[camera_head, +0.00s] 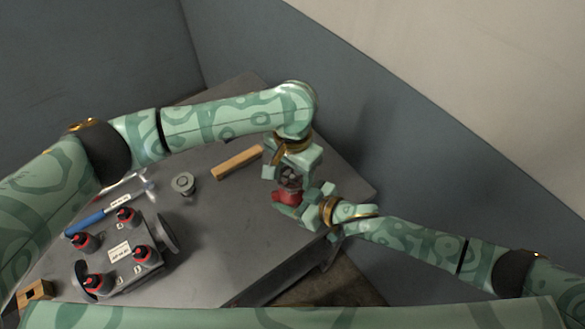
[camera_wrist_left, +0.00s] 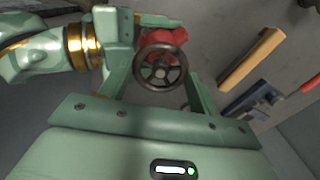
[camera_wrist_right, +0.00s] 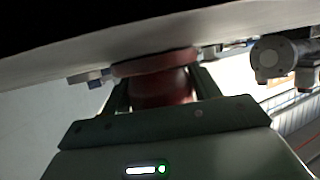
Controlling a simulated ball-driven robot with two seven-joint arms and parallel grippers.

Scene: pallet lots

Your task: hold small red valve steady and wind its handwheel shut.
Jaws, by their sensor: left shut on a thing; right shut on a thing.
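The small red valve (camera_head: 284,197) is near the right side of the grey table. Its dark spoked handwheel (camera_head: 291,182) faces my left gripper (camera_head: 289,175), which comes down from above. In the left wrist view the handwheel (camera_wrist_left: 160,68) sits between the left fingers, with the red body (camera_wrist_left: 170,38) behind it. My left gripper is shut on the handwheel. My right gripper (camera_head: 303,203) comes in from the right and is shut on the valve's red body. The body (camera_wrist_right: 160,88) also shows between the right fingers in the right wrist view. The fingers partly hide the valve.
A wooden bar (camera_head: 237,162) lies left of the valve, with a small grey round part (camera_head: 182,184) farther left. The front middle is clear.

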